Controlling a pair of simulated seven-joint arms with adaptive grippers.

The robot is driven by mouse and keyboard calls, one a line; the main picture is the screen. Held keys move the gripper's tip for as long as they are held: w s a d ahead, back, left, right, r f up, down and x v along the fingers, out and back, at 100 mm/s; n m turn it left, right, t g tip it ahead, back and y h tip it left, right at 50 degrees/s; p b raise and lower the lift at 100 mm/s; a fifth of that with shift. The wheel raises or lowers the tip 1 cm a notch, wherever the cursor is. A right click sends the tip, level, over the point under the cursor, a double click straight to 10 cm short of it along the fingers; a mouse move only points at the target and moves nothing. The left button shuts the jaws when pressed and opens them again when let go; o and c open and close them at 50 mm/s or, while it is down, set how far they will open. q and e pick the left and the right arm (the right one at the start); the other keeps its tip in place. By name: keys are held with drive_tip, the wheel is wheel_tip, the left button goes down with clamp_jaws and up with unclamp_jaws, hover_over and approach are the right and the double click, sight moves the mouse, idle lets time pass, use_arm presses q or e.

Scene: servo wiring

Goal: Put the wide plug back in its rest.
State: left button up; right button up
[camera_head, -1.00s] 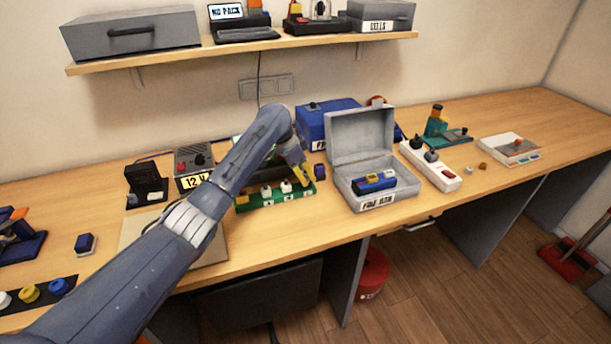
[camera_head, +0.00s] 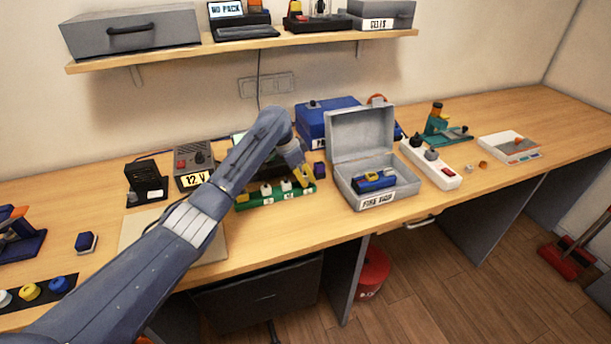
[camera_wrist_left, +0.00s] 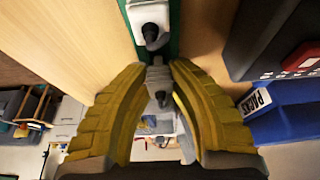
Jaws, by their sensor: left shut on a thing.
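My left gripper (camera_head: 309,184) is at the right end of the green strip (camera_head: 262,206), low over it. In the left wrist view its yellow fingers (camera_wrist_left: 158,80) are closed around a small grey and black plug, which I take to be the wide plug (camera_wrist_left: 157,76). The plug is in line with the green strip (camera_wrist_left: 174,30); whether it touches the strip I cannot tell. A white plug (camera_wrist_left: 150,18) with a black lead sits on the strip just beyond it. In the head view the fingers hide the held plug. My right gripper is not in view.
A dark blue block (camera_head: 319,170) stands close to the right of the gripper. The open grey case (camera_head: 346,192) is farther right, with the blue box (camera_head: 316,127) behind. The 12 V supply (camera_head: 194,160) stands to the left. Bare bench lies in front of the strip.

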use_arm(q)
drive_tip(key=shift+f, duration=0.7)
drive_tip(key=o, duration=1)
drive_tip(key=v, duration=1.2)
